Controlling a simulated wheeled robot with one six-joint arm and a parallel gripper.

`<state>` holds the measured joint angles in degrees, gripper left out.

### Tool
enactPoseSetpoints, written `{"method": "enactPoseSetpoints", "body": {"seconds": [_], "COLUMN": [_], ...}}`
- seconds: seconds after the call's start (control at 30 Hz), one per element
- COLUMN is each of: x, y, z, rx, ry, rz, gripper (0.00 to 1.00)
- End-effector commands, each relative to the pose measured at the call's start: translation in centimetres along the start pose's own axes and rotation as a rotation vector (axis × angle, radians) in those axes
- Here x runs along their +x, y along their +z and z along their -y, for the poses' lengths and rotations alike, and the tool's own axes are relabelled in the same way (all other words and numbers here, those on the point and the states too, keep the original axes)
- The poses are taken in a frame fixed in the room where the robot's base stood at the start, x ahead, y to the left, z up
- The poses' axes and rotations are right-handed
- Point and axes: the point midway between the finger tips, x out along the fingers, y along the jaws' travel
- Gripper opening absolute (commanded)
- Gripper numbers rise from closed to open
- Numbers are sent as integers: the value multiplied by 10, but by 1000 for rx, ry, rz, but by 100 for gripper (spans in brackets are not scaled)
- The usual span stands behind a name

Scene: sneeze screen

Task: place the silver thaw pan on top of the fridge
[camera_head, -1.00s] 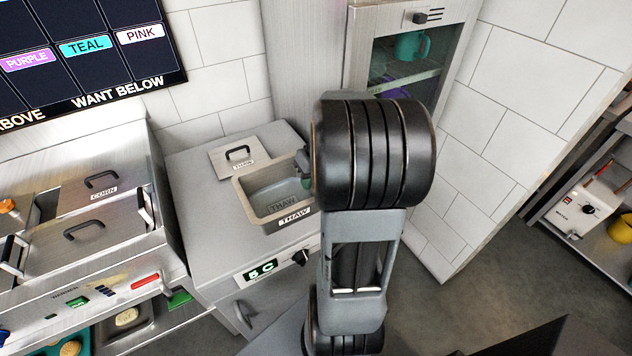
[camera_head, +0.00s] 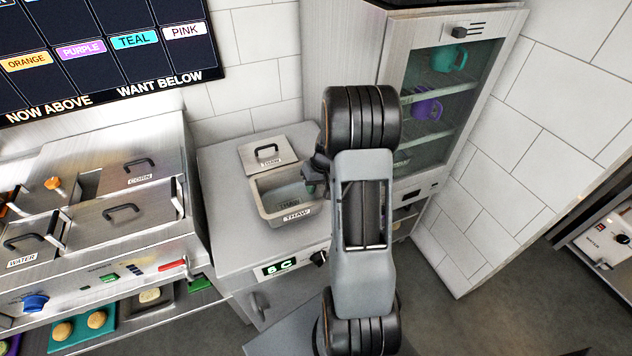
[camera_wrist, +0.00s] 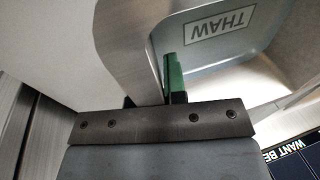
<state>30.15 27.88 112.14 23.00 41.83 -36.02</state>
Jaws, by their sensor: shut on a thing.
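The silver thaw pan (camera_head: 284,213) is an open rectangular pan with a THAW label on its front. In the head view it is upright over the grey top of the fridge (camera_head: 225,200); I cannot tell whether it rests there or hangs just above. My gripper (camera_head: 312,178) is at its right side, partly hidden behind my arm. In the wrist view my gripper (camera_wrist: 158,88) is shut on the pan's wall, and one green finger shows inside it. The pan's inside (camera_wrist: 255,40) looks empty apart from a THAW marking on its floor.
A THAW lid (camera_head: 254,154) lies flat on the fridge top just behind the pan. Lidded steel wells (camera_head: 90,215) stand to the left. A tall glass-door cabinet (camera_head: 398,60) with mugs is behind my arm. Fridge top left of the pan is clear.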

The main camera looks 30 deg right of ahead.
Motion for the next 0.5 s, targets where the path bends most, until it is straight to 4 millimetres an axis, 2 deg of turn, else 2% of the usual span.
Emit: {"method": "enactPoseSetpoints", "body": {"seconds": [0.2,0.5], "x": [14,16], "y": [1,1], "z": [-4,-4], "rx": [1,0], "ry": [-1,0], "rz": [-2,-3], "gripper": [0,0]}}
